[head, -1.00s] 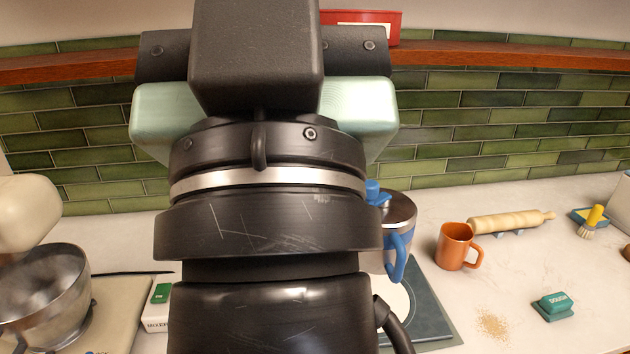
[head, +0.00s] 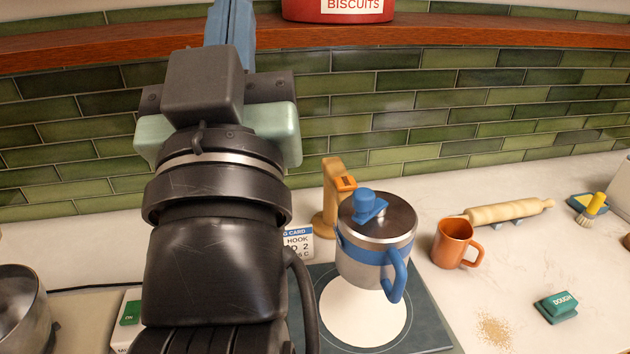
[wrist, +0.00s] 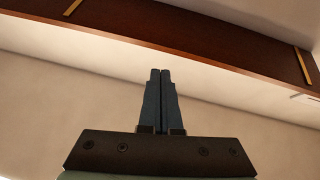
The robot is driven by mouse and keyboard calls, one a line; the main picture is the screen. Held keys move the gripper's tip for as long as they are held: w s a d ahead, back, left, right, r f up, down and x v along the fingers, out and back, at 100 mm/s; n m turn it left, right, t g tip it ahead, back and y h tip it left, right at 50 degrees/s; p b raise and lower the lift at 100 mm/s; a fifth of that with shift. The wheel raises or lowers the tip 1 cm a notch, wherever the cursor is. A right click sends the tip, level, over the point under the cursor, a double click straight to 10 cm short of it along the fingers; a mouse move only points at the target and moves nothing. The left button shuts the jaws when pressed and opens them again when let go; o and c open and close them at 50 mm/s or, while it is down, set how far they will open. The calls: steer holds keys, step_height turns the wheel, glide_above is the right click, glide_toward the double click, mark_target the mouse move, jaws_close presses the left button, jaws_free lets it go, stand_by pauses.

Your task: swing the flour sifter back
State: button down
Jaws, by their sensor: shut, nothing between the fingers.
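The flour sifter (head: 375,245) is a steel canister with a blue band, a blue side handle (head: 395,276) and a blue knob on its lid. In the head view it hangs beside a wooden post (head: 332,200), over a white disc (head: 362,312) on a dark mat. How it joins the post is mostly hidden behind it. My gripper (head: 230,22) points up in front of the wall and shelf, left of the sifter and well apart from it. The wrist view shows its two fingers (wrist: 161,75) together and empty. The sifter is not in that view.
An orange mug (head: 455,243) stands just right of the sifter, with a rolling pin (head: 508,212) behind it. A steel bowl (head: 18,310) is at far left. A wooden shelf (head: 450,38) with a red tin (head: 338,10) runs above.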

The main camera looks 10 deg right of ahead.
steer(key=w+f+n+g+h+p, duration=0.15)
steer(key=w+f+g, duration=0.25)
steer(key=f, duration=0.7)
steer(key=w+f+n+g+h+p, duration=0.1)
steer(key=w+f+g+h+p, duration=0.3)
steer(key=f, duration=0.7)
steer(key=s+d+f+n+g+h+p, duration=0.1)
steer(key=s+f+n+g+h, duration=0.3)
steer(key=s+f, duration=1)
steer(key=g+h, duration=0.1)
steer(key=h, duration=0.2)
steer(key=shift+s+d+f+n+g, duration=0.25)
steer(key=shift+s+f+n+g, duration=0.05)
steer(key=shift+f+n+g, duration=0.1)
steer(key=s+d+p+x, duration=0.1)
steer(key=p+x, duration=0.4)
steer(key=x, duration=0.8)
steer(key=shift+s+d+r, duration=0.15)
steer(key=shift+s+d, duration=0.2)
steer(key=shift+s, duration=0.35)
